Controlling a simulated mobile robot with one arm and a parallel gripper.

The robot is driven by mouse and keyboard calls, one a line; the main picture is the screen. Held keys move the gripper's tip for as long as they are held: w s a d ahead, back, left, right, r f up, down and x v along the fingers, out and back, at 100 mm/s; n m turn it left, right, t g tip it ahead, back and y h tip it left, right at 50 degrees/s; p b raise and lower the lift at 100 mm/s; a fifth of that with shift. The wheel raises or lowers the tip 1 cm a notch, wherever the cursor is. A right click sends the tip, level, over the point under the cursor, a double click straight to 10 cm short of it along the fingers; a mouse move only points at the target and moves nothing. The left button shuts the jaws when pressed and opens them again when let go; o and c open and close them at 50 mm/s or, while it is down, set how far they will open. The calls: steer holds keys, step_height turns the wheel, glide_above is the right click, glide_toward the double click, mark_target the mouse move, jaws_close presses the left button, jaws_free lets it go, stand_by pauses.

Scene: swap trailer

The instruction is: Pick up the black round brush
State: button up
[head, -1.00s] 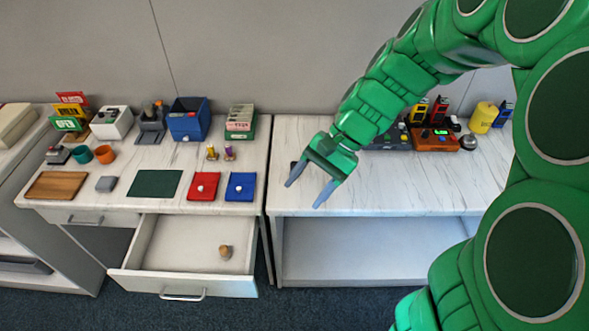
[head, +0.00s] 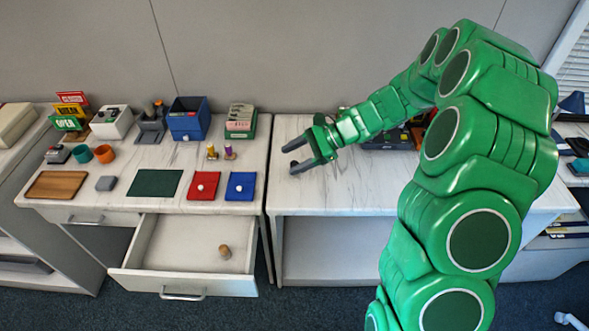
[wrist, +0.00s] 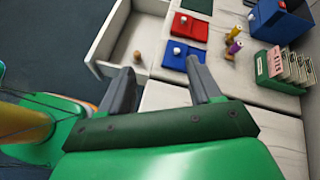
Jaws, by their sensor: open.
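I cannot make out a black round brush for certain in either view. My gripper (head: 291,158) is open above the left part of the right marble-topped table, its fingers pointing left; it also shows in the wrist view (wrist: 159,68), with nothing between its fingers. A dark patch on the table by the fingertips can no longer be told from the fingers. A small brown knob-like object (head: 224,251) stands in the open drawer (head: 180,260), and also shows in the wrist view (wrist: 137,56).
The left table holds red (head: 203,186) and blue (head: 241,186) pads with white knobs, a green mat (head: 154,183), a wooden board (head: 56,185) and a blue bin (head: 188,125). A narrow gap separates the tables. My arm hides much of the right table.

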steer(key=w+d+f+m+t, duration=0.1)
steer(key=w+f+m, duration=0.1)
steer(key=w+f, duration=0.1)
steer(key=w+d+f+m+t+y, duration=0.1)
steer(key=w+d+f+m, duration=0.1)
steer(key=w+f, duration=0.2)
steer(key=w+d+f+m+t, duration=0.1)
steer(key=w+f+m, duration=0.1)
steer(key=f, duration=0.4)
steer(key=shift+w+d+f+m+y, duration=0.1)
steer(key=shift+w+d+m+y, duration=0.1)
steer(key=shift+w, duration=0.2)
steer(key=shift+w+d+f+m+y, duration=0.1)
steer(key=shift+w+d+m, duration=0.1)
steer(key=shift+w, duration=0.15)
steer(key=shift+a+f+t, duration=0.1)
steer(key=shift+t, duration=0.2)
steer(key=shift+w+f+x, duration=0.1)
steer(key=shift+f+x, duration=0.05)
steer(key=shift+x, duration=1.75)
steer(key=shift+w+f+x, duration=0.15)
steer(key=shift+f+x, duration=0.05)
steer(key=shift+x, duration=1.75)
steer(key=shift+d, duration=0.25)
steer(key=shift+c, duration=0.4)
steer(key=c, duration=0.9)
